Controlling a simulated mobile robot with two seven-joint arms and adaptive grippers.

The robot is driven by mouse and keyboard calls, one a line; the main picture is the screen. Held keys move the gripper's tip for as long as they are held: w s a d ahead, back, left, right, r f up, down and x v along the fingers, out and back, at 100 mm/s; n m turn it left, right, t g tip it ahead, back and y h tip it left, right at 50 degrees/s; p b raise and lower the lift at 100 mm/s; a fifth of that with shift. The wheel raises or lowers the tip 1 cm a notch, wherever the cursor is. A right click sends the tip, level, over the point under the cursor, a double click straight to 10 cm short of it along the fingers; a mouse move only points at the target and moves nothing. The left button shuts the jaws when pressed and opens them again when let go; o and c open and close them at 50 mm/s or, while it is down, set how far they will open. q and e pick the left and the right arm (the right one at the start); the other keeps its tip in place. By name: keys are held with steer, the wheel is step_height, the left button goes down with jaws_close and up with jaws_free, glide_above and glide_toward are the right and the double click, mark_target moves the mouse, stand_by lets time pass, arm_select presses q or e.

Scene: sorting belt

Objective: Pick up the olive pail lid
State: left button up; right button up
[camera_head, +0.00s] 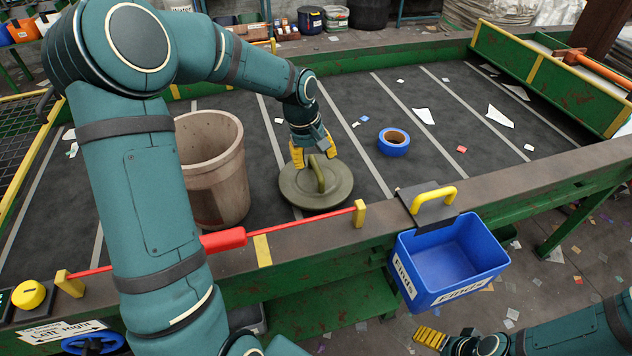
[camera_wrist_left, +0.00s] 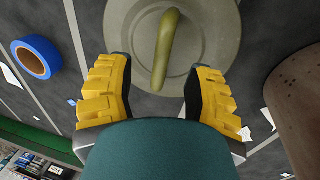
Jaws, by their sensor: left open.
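The olive pail lid (camera_head: 330,196) lies flat on the dark belt, to the right of a grey-brown pail. Its arched olive handle (camera_head: 319,174) stands up from the middle. My left gripper (camera_head: 313,158) is open just above the far side of the lid, close to the handle. In the left wrist view the lid (camera_wrist_left: 212,38) and its handle (camera_wrist_left: 168,45) show ahead, between and beyond the open yellow fingers (camera_wrist_left: 157,95), with nothing held. My right gripper (camera_head: 445,341) is at the bottom edge, away from the belt; its jaws are too unclear to read.
The pail (camera_head: 211,170) stands left of the lid. A blue tape roll (camera_head: 393,143) lies to the right of it, with paper scraps around. A blue bin (camera_head: 452,259) hangs on the front rail below a yellow handle (camera_head: 433,198). A red bar (camera_head: 222,240) runs along the front rail.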

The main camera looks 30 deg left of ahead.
mark_target(316, 167)
arm_select(q)
steer(key=f, duration=0.1)
steer(key=f+b, duration=0.1)
steer(key=f, duration=0.2)
steer(key=shift+w+d+f, duration=0.2)
steer(key=shift+d+f, duration=0.1)
steer(key=shift+f, duration=0.1)
steer(key=shift+o, duration=0.3)
steer(key=shift+r, duration=0.1)
jaws_close()
